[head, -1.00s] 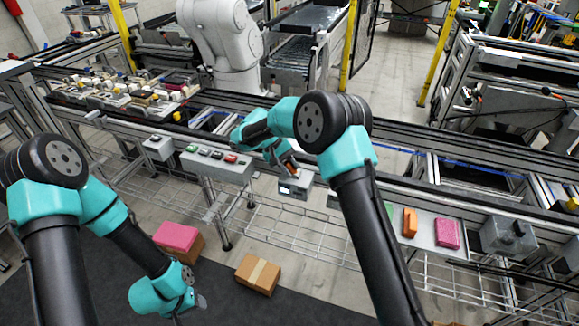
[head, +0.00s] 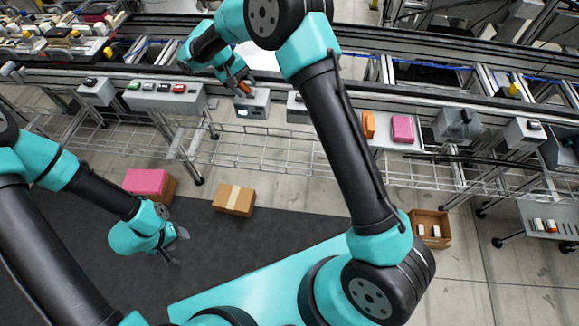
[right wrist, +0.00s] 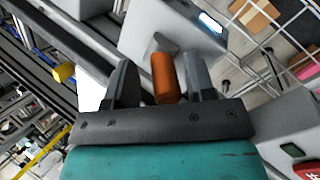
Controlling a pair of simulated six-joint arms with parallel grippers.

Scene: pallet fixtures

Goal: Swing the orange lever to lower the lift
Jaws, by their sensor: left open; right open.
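The orange lever (right wrist: 163,77) shows in the right wrist view between the two dark fingers of my right gripper (right wrist: 158,82). The fingers stand open on either side of it, with a small gap visible beside the lever. In the head view the orange lever (head: 246,88) is on a small grey box (head: 254,103) at the front rail of the conveyor, with my right gripper (head: 238,82) over it. My left gripper (head: 176,247) is low at the left, over the dark mat, and holds nothing visible. The lift cannot be made out for certain.
A grey button panel (head: 163,97) stands left of the lever box. A pink box (head: 146,181) and a cardboard box (head: 234,200) are low near the mat. A wire rack (head: 270,150) runs below the conveyor. Orange and pink blocks (head: 402,129) lie on a shelf to the right.

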